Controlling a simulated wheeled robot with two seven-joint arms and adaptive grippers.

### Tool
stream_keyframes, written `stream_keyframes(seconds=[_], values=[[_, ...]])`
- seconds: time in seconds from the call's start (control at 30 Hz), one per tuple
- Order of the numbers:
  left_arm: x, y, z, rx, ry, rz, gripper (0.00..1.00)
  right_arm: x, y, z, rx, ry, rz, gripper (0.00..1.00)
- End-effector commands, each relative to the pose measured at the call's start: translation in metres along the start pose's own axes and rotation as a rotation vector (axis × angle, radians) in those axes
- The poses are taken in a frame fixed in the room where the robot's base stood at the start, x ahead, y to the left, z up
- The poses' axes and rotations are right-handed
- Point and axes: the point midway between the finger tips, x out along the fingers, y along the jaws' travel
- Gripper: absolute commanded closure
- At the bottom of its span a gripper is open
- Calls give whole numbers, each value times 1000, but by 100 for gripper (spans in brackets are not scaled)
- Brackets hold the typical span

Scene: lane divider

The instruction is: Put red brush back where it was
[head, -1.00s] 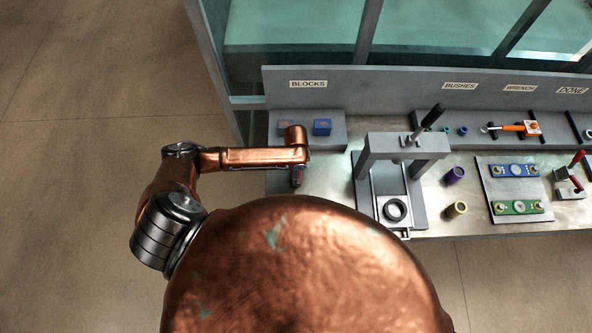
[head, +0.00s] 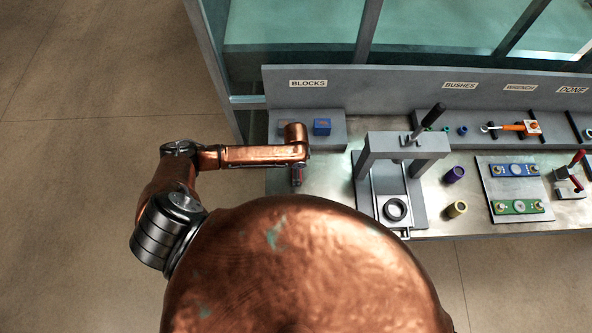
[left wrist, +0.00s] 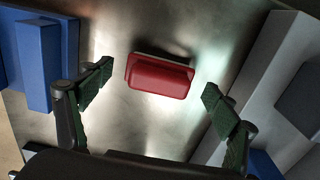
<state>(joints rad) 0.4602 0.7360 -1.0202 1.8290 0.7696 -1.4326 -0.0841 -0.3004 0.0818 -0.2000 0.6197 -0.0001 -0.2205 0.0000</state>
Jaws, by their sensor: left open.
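The red brush (left wrist: 160,76) lies on the steel bench top in the left wrist view, red on top with a pale strip along its far edge. My left gripper (left wrist: 156,84) is open, with one dark finger on each side of the brush and a gap to both. The brush looks apart from the fingers. In the head view my left gripper (head: 297,180) hangs over the bench's left part, in front of the blocks shelf. The brush cannot be made out clearly there. My right gripper is not in view.
A blue block (head: 322,127) sits on the blocks shelf (head: 335,142). A grey press (head: 375,150) stands right of my left gripper. Purple (head: 454,175) and yellow (head: 457,209) bushes stand farther right. The left wrist view shows a blue body (left wrist: 38,65) left of the fingers.

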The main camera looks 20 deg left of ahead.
Motion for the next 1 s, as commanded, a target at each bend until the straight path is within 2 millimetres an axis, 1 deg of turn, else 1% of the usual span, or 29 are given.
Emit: stream_keyframes(seconds=[0.03,0.3,0.4,0.5,0.6,0.7,1.0], values=[[-10,-1,-1,2,2,-2,18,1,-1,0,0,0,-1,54],[-67,-1,-1,2,3,-4,18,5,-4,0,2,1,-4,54],[-85,-1,-1,2,2,-4,18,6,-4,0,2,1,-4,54],[-97,-1,0,1,2,-2,18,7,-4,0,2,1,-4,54],[-104,0,0,1,0,-2,18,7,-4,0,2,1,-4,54],[-108,0,0,1,0,0,18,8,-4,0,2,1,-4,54],[-108,0,0,1,0,-1,18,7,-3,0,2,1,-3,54]])
